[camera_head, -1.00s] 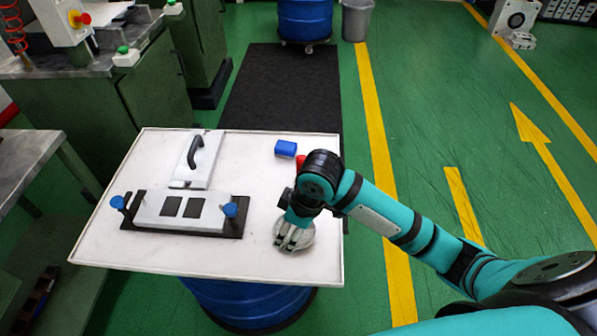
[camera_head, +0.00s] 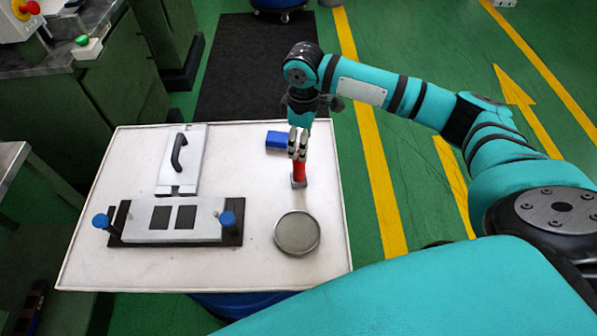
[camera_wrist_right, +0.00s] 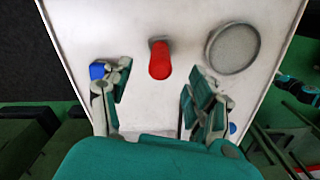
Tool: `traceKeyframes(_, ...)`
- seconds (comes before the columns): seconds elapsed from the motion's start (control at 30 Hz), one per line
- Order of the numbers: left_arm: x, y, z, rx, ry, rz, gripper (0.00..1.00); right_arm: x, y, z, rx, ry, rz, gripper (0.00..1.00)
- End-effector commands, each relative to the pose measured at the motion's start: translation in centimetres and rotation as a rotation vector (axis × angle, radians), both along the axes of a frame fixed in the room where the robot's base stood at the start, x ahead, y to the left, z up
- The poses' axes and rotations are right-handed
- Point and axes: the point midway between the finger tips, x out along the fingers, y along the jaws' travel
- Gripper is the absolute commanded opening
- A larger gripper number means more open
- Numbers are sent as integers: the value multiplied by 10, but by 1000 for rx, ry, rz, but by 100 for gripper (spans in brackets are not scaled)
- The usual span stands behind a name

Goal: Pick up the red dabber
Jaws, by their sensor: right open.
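The red dabber (camera_head: 299,172) stands upright on the white tabletop (camera_head: 250,272), its grey foot on the table. My right gripper (camera_head: 298,143) is over the dabber's top in the head view. In the right wrist view the red dabber (camera_wrist_right: 160,62) shows between and beyond the two spread fingers of my right gripper (camera_wrist_right: 157,92), with clear gaps on both sides. The gripper is open and empty. My left gripper is in neither view.
A round grey dish (camera_head: 297,233) lies in front of the dabber. A blue block (camera_head: 279,140) is close behind-left of it. The mould base (camera_head: 175,222) with blue knobs and a handled plate (camera_head: 180,160) occupy the left side.

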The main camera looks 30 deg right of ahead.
Motion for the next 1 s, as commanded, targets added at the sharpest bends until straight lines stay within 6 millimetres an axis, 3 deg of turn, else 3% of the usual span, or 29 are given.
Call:
traceKeyframes(0.2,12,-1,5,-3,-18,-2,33,0,1,-35,0,1,1,59)
traceKeyframes(0.4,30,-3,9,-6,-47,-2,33,0,2,-47,1,1,2,59)
traceKeyframes(0.7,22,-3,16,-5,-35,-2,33,1,7,-88,0,0,-1,59)
traceKeyframes(1.0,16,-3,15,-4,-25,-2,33,2,7,-94,1,-4,0,59)
